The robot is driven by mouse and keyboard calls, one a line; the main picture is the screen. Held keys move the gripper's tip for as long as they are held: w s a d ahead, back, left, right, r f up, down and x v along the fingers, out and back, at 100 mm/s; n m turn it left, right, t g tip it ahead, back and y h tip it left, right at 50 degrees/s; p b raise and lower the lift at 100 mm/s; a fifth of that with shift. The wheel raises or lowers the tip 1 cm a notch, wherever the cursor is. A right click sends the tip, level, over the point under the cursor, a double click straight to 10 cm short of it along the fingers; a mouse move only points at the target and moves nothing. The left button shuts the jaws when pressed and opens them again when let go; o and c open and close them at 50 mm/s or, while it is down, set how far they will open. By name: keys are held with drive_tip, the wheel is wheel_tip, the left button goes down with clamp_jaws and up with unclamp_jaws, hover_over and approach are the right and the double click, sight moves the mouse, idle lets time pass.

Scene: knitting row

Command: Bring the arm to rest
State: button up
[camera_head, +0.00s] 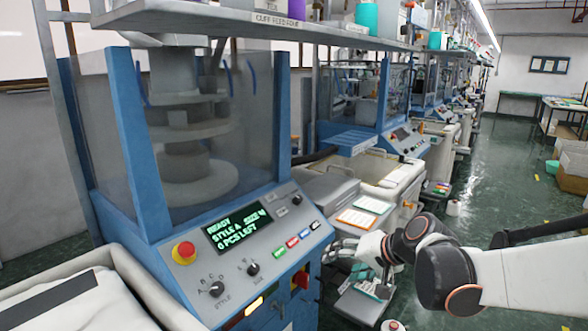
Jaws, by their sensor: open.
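My arm (515,275) reaches in from the right edge over the aisle, with its dark joints bent in the middle of its length. My gripper (333,250) points left, close to the right side of the nearest knitting machine's control panel (245,245). It is open, and I see nothing held between its fingers. Whether it touches the machine cannot be told. Part of the small stand below it is hidden behind my gripper and wrist.
The near machine has a red stop button (184,252) and a lit display (238,229). An orange-edged card (357,218) lies on a grey surface behind my gripper. A low stand (358,303) is below.

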drive_tip(key=s+d+n+h, duration=0.1)
drive_tip(key=s+d+h, duration=0.2)
drive_tip(key=s, duration=0.9)
drive_tip(key=s+d+r+n+h, duration=0.1)
drive_tip(key=s+d+n+h, duration=0.1)
drive_tip(key=s, duration=1.1)
drive_tip(key=shift+d+r+h, duration=0.25)
drive_tip(key=shift+d+h, duration=0.35)
drive_tip(key=shift+d, duration=0.65)
